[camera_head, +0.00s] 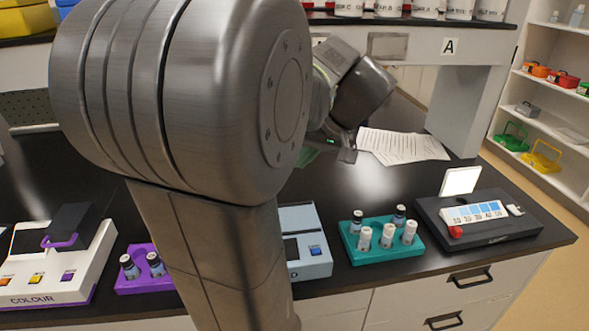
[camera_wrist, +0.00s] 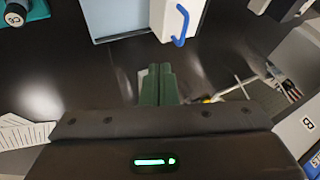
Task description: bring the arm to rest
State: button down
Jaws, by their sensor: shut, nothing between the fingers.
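My gripper shows in the wrist view (camera_wrist: 158,84), its two dark green fingers side by side and shut, with nothing between them. It is above the black bench top (camera_wrist: 60,75). In the head view my large grey arm stands across the left and middle of the picture. The arm's end bends down behind it, over the bench near the white papers (camera_head: 402,145). The fingertips are mostly hidden there by my own arm.
A teal rack (camera_head: 355,252) with several vials stands at the front right, beside a dark tray (camera_head: 535,222). A pale blue box (camera_head: 313,262), a purple rack (camera_head: 140,282) and a white colour device (camera_head: 45,290) line the front edge. Shelves (camera_head: 545,115) stand at right.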

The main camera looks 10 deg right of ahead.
jog(key=shift+s+d+r, duration=0.15)
jog(key=shift+d+r, duration=0.1)
jog(key=shift+r, duration=0.1)
